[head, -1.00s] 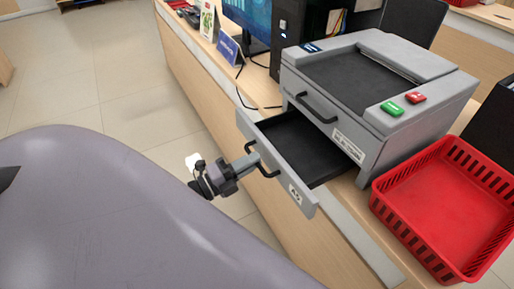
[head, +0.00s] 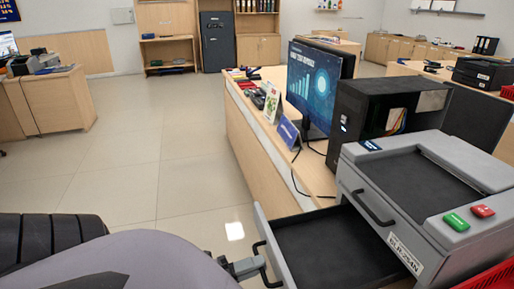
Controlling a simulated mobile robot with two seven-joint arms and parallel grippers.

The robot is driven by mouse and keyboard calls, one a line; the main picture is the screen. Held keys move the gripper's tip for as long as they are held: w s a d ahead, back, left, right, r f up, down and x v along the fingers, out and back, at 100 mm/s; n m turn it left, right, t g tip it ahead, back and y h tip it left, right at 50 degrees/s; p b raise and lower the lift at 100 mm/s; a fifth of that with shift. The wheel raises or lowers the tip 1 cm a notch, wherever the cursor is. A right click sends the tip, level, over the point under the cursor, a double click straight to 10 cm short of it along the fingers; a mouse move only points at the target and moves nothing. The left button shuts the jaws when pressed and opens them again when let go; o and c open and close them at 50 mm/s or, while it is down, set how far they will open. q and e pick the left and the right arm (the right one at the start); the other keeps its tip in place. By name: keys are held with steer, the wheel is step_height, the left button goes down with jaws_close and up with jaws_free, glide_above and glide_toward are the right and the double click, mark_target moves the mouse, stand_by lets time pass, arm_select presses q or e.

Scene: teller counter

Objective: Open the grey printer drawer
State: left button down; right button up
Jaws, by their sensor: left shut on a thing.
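The grey printer (head: 420,195) stands on the counter at the right. Its lower grey drawer (head: 318,245) is pulled well out toward the aisle, and its dark inside is empty where it shows. My left gripper (head: 257,266) is at the front of the drawer, shut on its black handle (head: 258,247). A second black handle (head: 374,208) sits on the printer body above the drawer. My right gripper is not in view.
A black computer tower (head: 385,115) and a monitor (head: 318,85) stand behind the printer. A blue sign (head: 289,131) stands near the counter's edge. A red basket (head: 490,277) is at the lower right. The tiled floor left of the counter is clear.

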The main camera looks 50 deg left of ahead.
arm_select(q)
steer(key=c, duration=1.2)
jaws_free()
steer(key=shift+s, duration=0.1)
steer(key=b+v, duration=0.1)
steer(key=v, duration=0.6)
